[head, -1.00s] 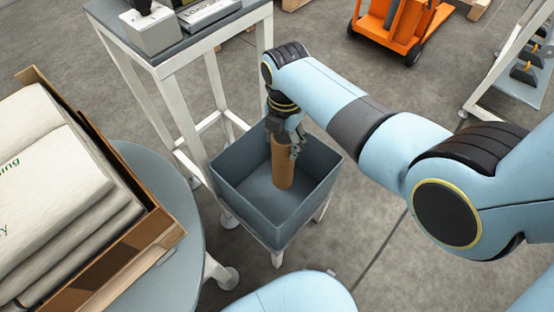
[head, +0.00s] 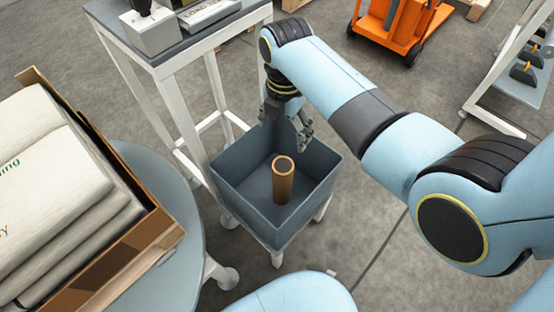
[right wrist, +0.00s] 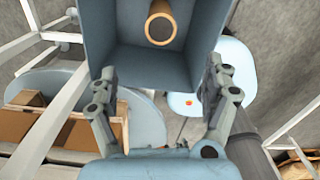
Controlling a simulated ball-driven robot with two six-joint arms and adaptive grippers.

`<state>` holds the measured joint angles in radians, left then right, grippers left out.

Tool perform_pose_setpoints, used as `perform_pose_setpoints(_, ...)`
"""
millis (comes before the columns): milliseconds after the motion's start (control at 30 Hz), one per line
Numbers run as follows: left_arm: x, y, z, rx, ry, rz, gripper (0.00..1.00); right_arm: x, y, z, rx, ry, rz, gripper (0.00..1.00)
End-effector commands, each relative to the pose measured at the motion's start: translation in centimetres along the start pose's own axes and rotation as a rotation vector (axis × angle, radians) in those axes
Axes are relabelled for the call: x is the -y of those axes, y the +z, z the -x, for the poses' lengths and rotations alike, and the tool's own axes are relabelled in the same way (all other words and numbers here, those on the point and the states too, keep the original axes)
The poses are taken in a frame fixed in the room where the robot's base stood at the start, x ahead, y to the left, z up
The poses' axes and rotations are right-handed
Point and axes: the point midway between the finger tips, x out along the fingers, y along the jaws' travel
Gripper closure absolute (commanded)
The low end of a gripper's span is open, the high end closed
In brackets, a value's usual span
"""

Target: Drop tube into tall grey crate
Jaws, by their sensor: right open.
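The brown cardboard tube (head: 283,182) stands about upright inside the tall grey crate (head: 240,205) in the head view. In the right wrist view the tube's open end (right wrist: 160,28) faces the camera, within the crate's walls (right wrist: 150,70). My right gripper (head: 287,138) is open and empty over the crate's far part, apart from the tube. Its two spread fingers also show in the right wrist view (right wrist: 160,85). My left gripper is not in view.
A white-framed stand with a grey top (head: 205,38) rises behind the crate. A round grey table (head: 185,220) at left bears a cardboard box (head: 130,240) of stacked sacks (head: 50,190). An orange cart (head: 402,35) stands at the back. Grey floor is clear right of the crate.

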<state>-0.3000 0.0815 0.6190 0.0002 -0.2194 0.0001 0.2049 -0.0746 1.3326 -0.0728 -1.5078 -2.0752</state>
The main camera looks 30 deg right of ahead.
Motion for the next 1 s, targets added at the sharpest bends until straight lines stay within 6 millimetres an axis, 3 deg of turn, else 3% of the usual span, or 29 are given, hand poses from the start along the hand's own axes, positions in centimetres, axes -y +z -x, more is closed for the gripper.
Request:
perform_pose_setpoints(200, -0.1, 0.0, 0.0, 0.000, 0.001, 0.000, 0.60, -0.1, 0.0, 4.8, 0.002, 0.004, 0.000, 0.17)
perform_pose_setpoints(400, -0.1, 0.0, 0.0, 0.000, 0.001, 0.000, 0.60, 0.0, 0.0, 7.2, 0.001, 0.001, 0.000, 0.17)
perform_pose_setpoints(1000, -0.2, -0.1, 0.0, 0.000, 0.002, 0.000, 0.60, 0.5, -0.2, 7.1, -0.005, -0.010, 0.000, 0.17)
